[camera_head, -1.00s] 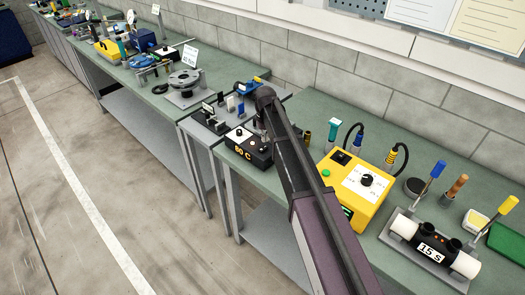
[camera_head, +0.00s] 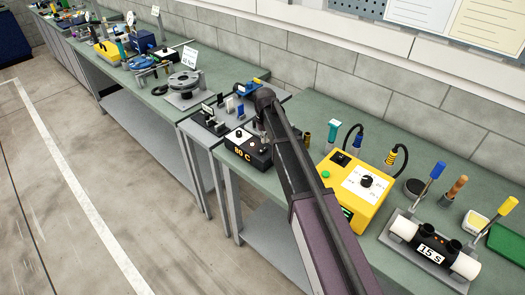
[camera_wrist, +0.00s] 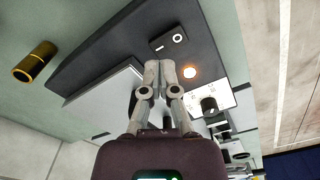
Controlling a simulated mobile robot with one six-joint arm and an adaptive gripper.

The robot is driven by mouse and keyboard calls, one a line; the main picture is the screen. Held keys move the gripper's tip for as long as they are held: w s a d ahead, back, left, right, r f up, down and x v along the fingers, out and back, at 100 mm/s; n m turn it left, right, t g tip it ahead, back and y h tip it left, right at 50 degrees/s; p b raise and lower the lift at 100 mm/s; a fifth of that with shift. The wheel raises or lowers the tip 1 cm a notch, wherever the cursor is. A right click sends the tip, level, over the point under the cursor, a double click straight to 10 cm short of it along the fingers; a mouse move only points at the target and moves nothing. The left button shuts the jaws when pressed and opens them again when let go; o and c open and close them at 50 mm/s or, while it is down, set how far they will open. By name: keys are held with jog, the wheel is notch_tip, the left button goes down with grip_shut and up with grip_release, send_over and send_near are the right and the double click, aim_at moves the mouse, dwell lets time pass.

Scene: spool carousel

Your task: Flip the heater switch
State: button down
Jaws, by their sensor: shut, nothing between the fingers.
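The heater is a black box with an orange "80 C" readout (camera_head: 243,153) on its front, at the near edge of the bench in the head view. In the wrist view its dark top carries a black switch (camera_wrist: 168,40) with a white ring mark, a glowing orange-white lamp (camera_wrist: 190,72), and a black knob (camera_wrist: 208,104) on a white plate. My gripper (camera_wrist: 166,67) is shut and empty, its fingertips together over the heater top, close to the switch and lamp. I cannot tell whether they touch the switch. In the head view my arm partly hides the heater's right side.
A yellow station (camera_head: 352,190) with a dial stands right of my arm. A brass cylinder (camera_wrist: 36,62) stands near the heater. A round grey turntable (camera_head: 186,83) sits on the bench farther left.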

aim_at(265, 148)
jog(key=shift+f+b, duration=1.65)
jog(key=shift+b, duration=0.05)
dwell(1.8)
jog(key=shift+r, duration=0.1)
jog(key=shift+r+p, duration=3.45)
jog(key=shift+p, duration=0.15)
jog(key=shift+f, duration=0.1)
